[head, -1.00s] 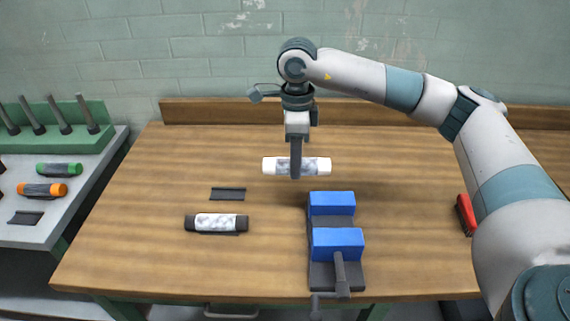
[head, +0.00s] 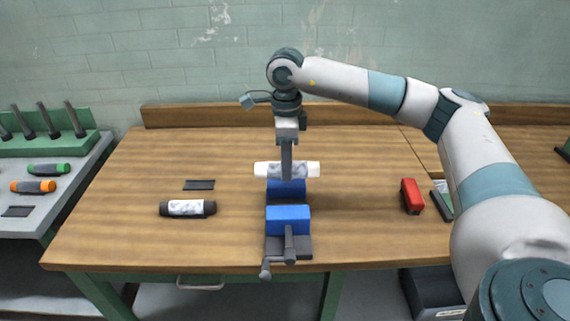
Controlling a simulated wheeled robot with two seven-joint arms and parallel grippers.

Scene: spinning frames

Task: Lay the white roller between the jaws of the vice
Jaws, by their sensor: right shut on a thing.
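The white roller (head: 264,170) has white ends and a grey-marbled middle. My right gripper (head: 287,176) is shut around its middle and holds it level, lying left to right. The vice (head: 274,247) stands on the bench with two blue jaws, a far one (head: 287,188) and a near one (head: 288,219), and an open gap between them. In the picture the roller is just above and behind the far jaw, covering its upper edge; its exact height is hard to tell. My left gripper is not in view.
A black-ended roller (head: 188,208) lies left of the vice, with an empty dark holder (head: 199,185) behind it. A red brush-like object (head: 411,196) lies to the right. A side table at left holds a green roller (head: 48,169) and an orange roller (head: 33,186).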

